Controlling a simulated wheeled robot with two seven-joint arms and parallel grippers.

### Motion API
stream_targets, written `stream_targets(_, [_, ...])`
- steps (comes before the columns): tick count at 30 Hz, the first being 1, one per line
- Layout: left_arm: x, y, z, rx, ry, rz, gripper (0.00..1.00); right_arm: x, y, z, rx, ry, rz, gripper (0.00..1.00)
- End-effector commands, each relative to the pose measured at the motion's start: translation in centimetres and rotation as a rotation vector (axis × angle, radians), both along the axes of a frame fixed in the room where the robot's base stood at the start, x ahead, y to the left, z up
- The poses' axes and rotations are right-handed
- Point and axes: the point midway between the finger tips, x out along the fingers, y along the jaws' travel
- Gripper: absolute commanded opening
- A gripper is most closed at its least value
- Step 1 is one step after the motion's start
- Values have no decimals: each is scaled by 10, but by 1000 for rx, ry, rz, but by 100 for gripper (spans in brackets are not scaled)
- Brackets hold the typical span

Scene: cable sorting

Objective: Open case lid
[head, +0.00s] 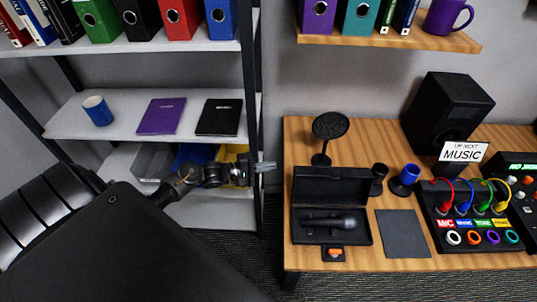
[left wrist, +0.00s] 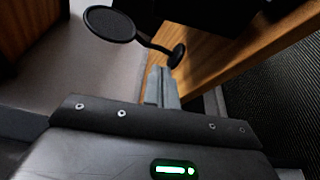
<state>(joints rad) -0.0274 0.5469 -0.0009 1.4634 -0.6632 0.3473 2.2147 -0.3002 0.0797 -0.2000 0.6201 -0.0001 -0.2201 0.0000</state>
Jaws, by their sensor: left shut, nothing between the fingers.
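The black case (head: 297,232) sits on the desk at its left front, with a dark microphone (head: 335,221) lying inside. Its lid (head: 333,184) stands raised at the back, so the inside shows. A small piece with an orange part (head: 335,253) is at the case's front edge. My left gripper (head: 266,167) is left of the case and apart from it, by the desk's left edge. Its fingers are shut and empty; they also show in the left wrist view (left wrist: 162,87). My right gripper is not in view.
A round pop filter (head: 331,126) stands behind the case; it also shows in the left wrist view (left wrist: 110,24). Right of the case are a black cup (head: 379,178), a blue cup (head: 405,180), a grey mat (head: 402,234) and a cable panel (head: 475,215). Shelves (head: 75,121) stand left.

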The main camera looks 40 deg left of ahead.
Motion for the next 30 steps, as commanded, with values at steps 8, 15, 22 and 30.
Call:
stream_targets(8, [46,-37,-4,-2,-1,0,0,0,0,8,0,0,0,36])
stream_targets(15, [32,-56,4,1,2,0,0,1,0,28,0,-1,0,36])
stream_targets(22, [22,-64,6,1,0,0,0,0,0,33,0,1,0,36])
stream_targets(30, [21,-64,5,1,-1,0,0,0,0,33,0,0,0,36])
